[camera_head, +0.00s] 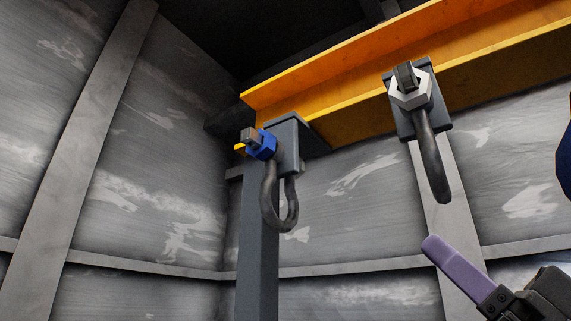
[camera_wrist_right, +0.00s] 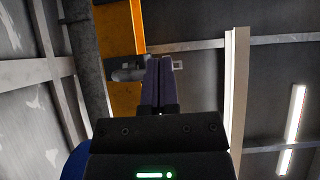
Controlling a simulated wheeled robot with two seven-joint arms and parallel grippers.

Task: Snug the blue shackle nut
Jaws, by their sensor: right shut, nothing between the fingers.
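The blue shackle nut (camera_head: 263,145) sits on a pin at the left end of the yellow beam, in the head view. Its dark shackle (camera_head: 280,218) hangs below a grey lug (camera_head: 288,140). My right gripper (camera_head: 432,244) is at the lower right of the head view, with purple fingers pointing up and left. It is apart from the blue nut. In the right wrist view the right gripper (camera_wrist_right: 158,62) is shut, with nothing seen between its fingers. I cannot identify the blue nut in the wrist view. My left gripper is not in view.
A second dark shackle (camera_head: 430,160) with a silver nut (camera_head: 410,88) hangs from the yellow beam (camera_head: 345,75), above the right gripper. A grey post (camera_head: 258,270) stands below the blue nut. A blue thing (camera_head: 565,165) is cut off by the right edge.

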